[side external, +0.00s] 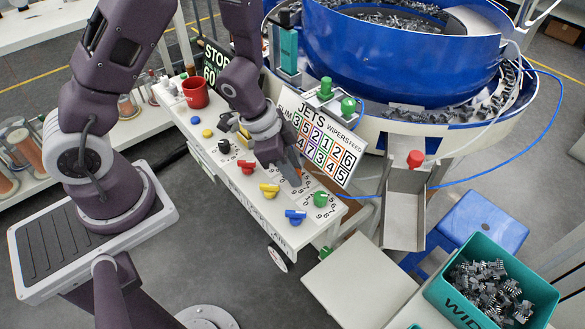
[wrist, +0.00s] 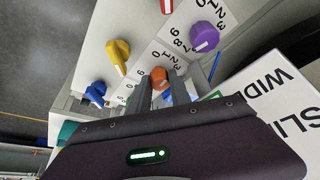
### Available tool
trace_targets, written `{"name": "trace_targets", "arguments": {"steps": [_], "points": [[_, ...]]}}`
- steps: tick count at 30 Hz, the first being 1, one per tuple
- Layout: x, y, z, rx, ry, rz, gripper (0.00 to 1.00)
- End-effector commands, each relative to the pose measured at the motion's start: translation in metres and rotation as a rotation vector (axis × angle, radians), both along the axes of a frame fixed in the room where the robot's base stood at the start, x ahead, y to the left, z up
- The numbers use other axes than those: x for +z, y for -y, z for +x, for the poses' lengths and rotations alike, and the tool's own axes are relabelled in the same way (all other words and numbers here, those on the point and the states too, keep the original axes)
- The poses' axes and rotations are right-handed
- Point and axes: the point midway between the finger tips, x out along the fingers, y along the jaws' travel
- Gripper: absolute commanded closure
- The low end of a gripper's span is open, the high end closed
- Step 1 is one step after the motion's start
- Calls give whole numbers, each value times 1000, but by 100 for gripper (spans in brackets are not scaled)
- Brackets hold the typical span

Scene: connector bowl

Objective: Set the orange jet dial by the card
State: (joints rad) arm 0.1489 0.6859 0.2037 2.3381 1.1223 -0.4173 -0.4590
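The orange dial (wrist: 159,76) sits on the white panel (wrist: 140,32), with printed numbers around it. My gripper (wrist: 160,84) has its two fingers apart, one on each side of the dial, in the wrist view. I cannot tell whether they press on it. In the side view my gripper (side external: 294,180) points down at the panel and largely hides the orange dial. The card (side external: 322,146) stands behind the panel, headed JETS, with rows of large digits in coloured frames. Its edge also shows in the wrist view (wrist: 262,104). The dial's pointer is not clear.
Close to the orange dial are a purple dial (wrist: 204,36), a yellow knob (wrist: 118,55) and a blue knob (wrist: 96,92). A green dial (side external: 320,199) is at the panel's near end. A red mug (side external: 195,92) stands at the far end. The blue bowl feeder (side external: 400,50) rises behind.

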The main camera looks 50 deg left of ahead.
Motion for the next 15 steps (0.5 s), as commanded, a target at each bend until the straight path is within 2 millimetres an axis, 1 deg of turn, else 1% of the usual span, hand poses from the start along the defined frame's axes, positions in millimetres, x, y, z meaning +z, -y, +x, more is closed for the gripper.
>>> {"name": "trace_targets", "arguments": {"steps": [8, 15], "points": [[0, -1, 1, -134, 0, -1, 100], [1, -1, 0, -140, 1, 1, 100]]}}
